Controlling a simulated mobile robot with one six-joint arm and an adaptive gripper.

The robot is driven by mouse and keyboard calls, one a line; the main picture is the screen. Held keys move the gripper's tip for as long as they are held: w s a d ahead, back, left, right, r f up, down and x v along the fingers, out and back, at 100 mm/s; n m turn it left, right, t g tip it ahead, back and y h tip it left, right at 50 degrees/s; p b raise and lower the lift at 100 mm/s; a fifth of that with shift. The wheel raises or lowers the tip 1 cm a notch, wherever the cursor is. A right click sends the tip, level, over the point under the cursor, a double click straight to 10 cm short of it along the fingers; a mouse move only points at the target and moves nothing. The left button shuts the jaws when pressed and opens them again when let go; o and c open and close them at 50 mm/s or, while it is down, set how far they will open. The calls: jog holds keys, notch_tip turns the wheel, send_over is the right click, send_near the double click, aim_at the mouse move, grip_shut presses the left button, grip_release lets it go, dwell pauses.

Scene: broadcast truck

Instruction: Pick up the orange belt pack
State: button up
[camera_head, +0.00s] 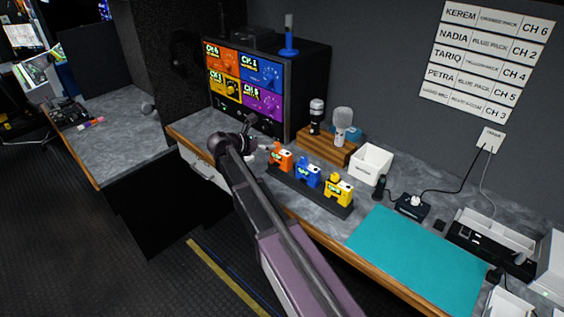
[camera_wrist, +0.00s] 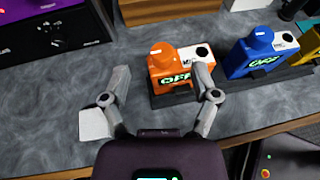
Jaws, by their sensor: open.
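The orange belt pack (camera_head: 281,159) stands in a dark rack on the grey desk, leftmost in a row. In the wrist view the orange belt pack (camera_wrist: 180,66) is upright, with green lettering on its front. My gripper (camera_wrist: 160,83) is open and empty, with its fingers spread. The right finger reaches close to the front right of the orange pack, and the left finger is off to its left over bare desk; I cannot tell whether either touches. In the head view my arm ends just left of the orange pack, and the gripper there is partly hidden.
A blue belt pack (camera_head: 307,173) and a yellow belt pack (camera_head: 339,189) stand to the right in the same rack (camera_head: 325,203). Behind are a wooden stand (camera_head: 326,149) with microphones and a white box (camera_head: 371,165). A multi-colour panel (camera_head: 243,79) stands back left. A teal mat (camera_head: 417,258) lies right.

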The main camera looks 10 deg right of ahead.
aim_at(277, 144)
jog(key=shift+f+b+x, duration=0.2)
jog(key=shift+b+x, duration=0.85)
jog(key=shift+x, duration=0.95)
jog(key=shift+w+d+f, duration=0.1)
jog(key=shift+d+f, duration=0.05)
jog(key=shift+d, duration=0.4)
grip_shut()
